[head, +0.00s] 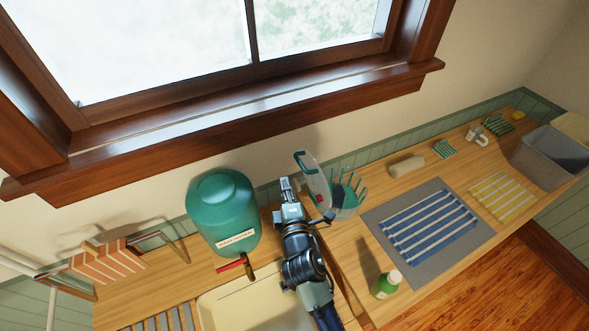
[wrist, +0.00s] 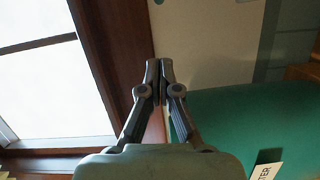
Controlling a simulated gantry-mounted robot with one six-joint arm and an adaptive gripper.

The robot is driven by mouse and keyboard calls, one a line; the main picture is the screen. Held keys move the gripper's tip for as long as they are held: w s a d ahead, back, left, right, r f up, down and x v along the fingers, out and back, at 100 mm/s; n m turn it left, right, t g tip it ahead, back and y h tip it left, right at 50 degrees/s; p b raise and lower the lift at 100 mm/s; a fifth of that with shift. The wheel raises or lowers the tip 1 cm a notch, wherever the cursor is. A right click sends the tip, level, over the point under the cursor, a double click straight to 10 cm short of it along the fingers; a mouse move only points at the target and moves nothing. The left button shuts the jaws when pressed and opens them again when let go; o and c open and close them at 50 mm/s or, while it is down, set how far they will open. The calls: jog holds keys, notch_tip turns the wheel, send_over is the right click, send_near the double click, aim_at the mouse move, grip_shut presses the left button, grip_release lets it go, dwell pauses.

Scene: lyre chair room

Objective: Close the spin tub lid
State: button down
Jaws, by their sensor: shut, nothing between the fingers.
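The spin tub (head: 347,198) is a small teal tub with upright prongs around its rim, standing on the wooden counter in the head view. Its lid (head: 312,176), pale with a teal edge, stands open and tilted up at the tub's left side. A small red part shows near the lid's lower end. My gripper (head: 286,184) is just left of the lid, with a gap between them. In the wrist view my gripper (wrist: 159,66) has its fingertips together with nothing between them. I cannot clearly make out the lid in the wrist view.
A large green water tank (head: 222,212) stands close left of my gripper; its side also fills the lower right of the wrist view (wrist: 250,115). A green bottle (head: 385,284), striped blue cloth (head: 430,226) and grey bin (head: 552,152) are to the right. The window sill (head: 250,108) is behind.

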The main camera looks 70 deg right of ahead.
jog(key=d+p, duration=0.2)
jog(key=d, duration=0.4)
jog(key=shift+d+f, duration=0.25)
jog(key=shift+d, duration=0.05)
jog(key=shift+r, duration=0.1)
